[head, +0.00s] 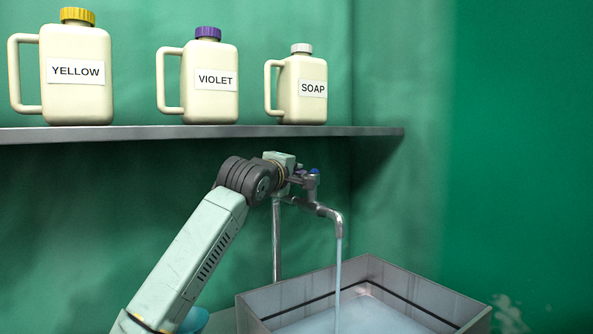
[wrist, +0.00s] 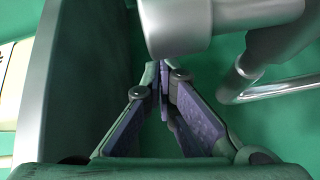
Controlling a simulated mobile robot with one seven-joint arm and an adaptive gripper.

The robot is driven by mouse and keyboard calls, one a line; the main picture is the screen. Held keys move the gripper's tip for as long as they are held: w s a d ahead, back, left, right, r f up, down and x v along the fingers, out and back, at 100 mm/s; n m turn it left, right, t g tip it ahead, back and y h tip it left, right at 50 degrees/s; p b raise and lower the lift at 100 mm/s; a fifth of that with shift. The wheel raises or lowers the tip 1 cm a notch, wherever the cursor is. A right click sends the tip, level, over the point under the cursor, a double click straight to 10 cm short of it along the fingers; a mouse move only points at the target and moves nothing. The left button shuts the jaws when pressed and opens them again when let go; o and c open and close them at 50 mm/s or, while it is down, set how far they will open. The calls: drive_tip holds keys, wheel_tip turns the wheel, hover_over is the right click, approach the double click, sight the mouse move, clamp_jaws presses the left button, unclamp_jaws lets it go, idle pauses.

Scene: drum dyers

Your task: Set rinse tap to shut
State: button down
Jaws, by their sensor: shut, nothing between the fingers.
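The rinse tap (head: 318,206) is a grey metal pipe with a curved spout, and a blue part shows at its top. A stream of water runs from the spout into the basin. My gripper is at the top of the tap in the head view, mostly hidden behind my own wrist. In the wrist view my gripper (wrist: 160,75) has its purple-padded fingers together at the tips, with nothing between them. A thick grey metal cylinder of the tap (wrist: 175,25) is close above the fingertips. I cannot tell whether they touch.
A grey basin (head: 300,284) with pale water stands below the spout. A metal shelf (head: 200,134) runs above my arm, with a yellow-capped jug (head: 78,95), a violet-capped jug (head: 212,98) and a soap jug (head: 305,103) on it. Green walls stand behind and at the right.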

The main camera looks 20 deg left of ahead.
drive_tip(key=shift+w+f, duration=0.1)
drive_tip(key=shift+w+d+b, duration=0.25)
drive_tip(key=shift+w+b, duration=0.05)
drive_tip(key=shift+b, duration=0.15)
idle(0.4)
